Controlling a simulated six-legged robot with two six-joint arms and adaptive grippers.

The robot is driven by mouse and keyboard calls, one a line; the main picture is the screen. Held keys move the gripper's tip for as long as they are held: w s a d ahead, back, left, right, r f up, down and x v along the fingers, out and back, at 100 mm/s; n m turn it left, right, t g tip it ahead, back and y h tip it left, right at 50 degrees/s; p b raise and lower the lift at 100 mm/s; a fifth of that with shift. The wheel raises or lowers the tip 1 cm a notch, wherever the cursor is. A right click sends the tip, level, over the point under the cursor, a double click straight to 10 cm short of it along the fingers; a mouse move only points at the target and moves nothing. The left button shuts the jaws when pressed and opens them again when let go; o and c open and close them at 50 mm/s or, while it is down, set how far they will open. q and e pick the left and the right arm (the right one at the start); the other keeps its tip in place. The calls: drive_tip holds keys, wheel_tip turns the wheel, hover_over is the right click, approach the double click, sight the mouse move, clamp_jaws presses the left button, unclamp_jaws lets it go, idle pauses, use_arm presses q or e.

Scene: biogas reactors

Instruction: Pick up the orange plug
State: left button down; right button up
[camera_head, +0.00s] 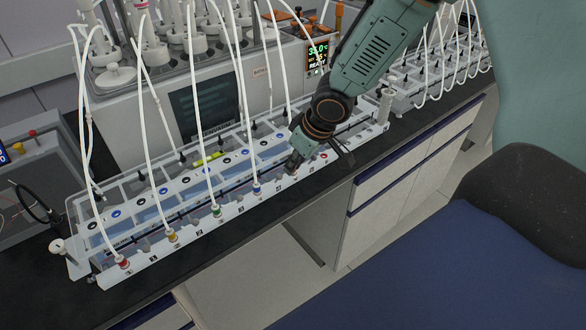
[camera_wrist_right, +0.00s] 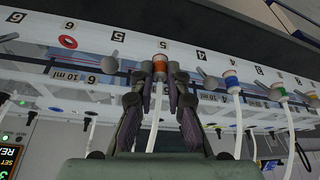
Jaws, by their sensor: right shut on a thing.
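The orange plug (camera_wrist_right: 160,66) shows in the right wrist view near the rack label 5, with a white tube running down from it. My right gripper (camera_wrist_right: 160,76) is shut on the orange plug, one finger on each side. The plug appears to be at its slot in the rack's rail; I cannot tell whether it is clear of it. In the head view my right gripper (camera_head: 293,163) is over the right part of the white rack (camera_head: 194,229) and hides the plug. My left gripper is not in view.
Blue (camera_head: 256,188), green (camera_head: 216,210), yellow (camera_head: 172,236) and red (camera_head: 123,262) plugs with white tubes sit along the rack's front rail. A grey machine with a lit display (camera_head: 318,52) stands behind. A black bench edge runs in front.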

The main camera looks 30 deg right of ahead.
drive_tip(key=shift+r+p, duration=0.4)
drive_tip(key=shift+r, duration=0.1)
wheel_tip(320, 180, up, 17)
drive_tip(key=p, duration=0.5)
drive_tip(key=shift+r+p, duration=1.55)
drive_tip(key=shift+p, duration=0.05)
drive_tip(key=shift+r+p, duration=0.65)
drive_tip(key=shift+r, duration=0.05)
drive_tip(key=shift+d, duration=0.1)
